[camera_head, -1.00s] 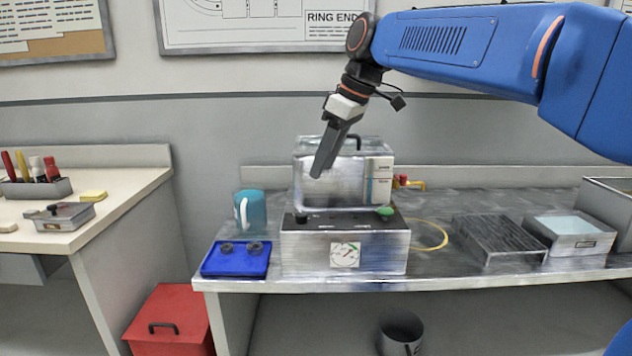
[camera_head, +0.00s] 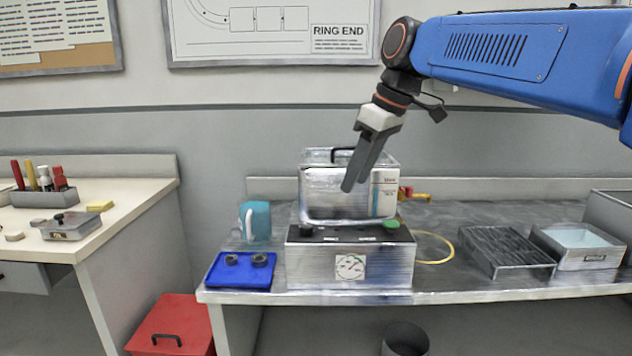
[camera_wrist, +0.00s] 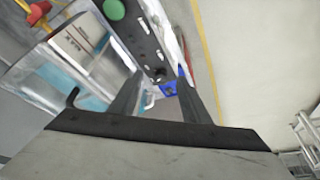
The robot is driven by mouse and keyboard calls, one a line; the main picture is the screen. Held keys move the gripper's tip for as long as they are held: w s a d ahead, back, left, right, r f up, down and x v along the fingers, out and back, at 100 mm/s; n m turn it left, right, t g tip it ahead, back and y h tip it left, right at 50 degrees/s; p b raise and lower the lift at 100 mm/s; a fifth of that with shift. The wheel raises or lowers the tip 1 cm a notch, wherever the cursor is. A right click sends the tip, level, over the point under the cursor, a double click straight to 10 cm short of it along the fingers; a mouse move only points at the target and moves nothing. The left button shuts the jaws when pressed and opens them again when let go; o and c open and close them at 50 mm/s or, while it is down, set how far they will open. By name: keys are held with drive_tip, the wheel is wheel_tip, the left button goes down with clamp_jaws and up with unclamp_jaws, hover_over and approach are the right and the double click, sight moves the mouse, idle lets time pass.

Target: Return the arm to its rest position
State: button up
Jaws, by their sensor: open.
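My blue arm (camera_head: 500,48) reaches in from the right of the head view, its end pointing down and to the left. My gripper (camera_head: 350,186) is in front of the clear-lidded metal box machine (camera_head: 345,192) on the bench, with nothing between its fingers. In the wrist view the two dark fingers of my gripper (camera_wrist: 155,95) stand apart. Beyond them show the machine's dark panel with its green button (camera_wrist: 114,9) and part of the blue tray (camera_wrist: 168,88). I cannot tell how far the fingertips are from the lid.
On the metal bench stand a blue tray (camera_head: 240,270) with two dark rings, a teal mug (camera_head: 256,220), a yellow loop (camera_head: 440,247), a dark ribbed rack (camera_head: 505,251) and a grey bin (camera_head: 578,244). A red box (camera_head: 171,327) stands on the floor.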

drive_tip(key=s+d+f+m+h, duration=0.1)
drive_tip(key=s+d+f+m, duration=0.2)
drive_tip(key=s+d+f, duration=0.3)
drive_tip(key=s+d+f+m+t+h, duration=0.1)
drive_tip(key=s+d+f+m, duration=0.3)
drive_tip(key=s+f, duration=0.6)
drive_tip(key=s+d+f+m+t+h, duration=0.1)
drive_tip(key=s+d+f+m, duration=0.3)
drive_tip(key=s+d+f, duration=0.4)
wheel_tip(320, 180, down, 4)
drive_tip(key=shift+s+d+f+h, duration=0.15)
drive_tip(key=shift+d+f+h, duration=0.05)
drive_tip(key=shift+d+h, duration=0.1)
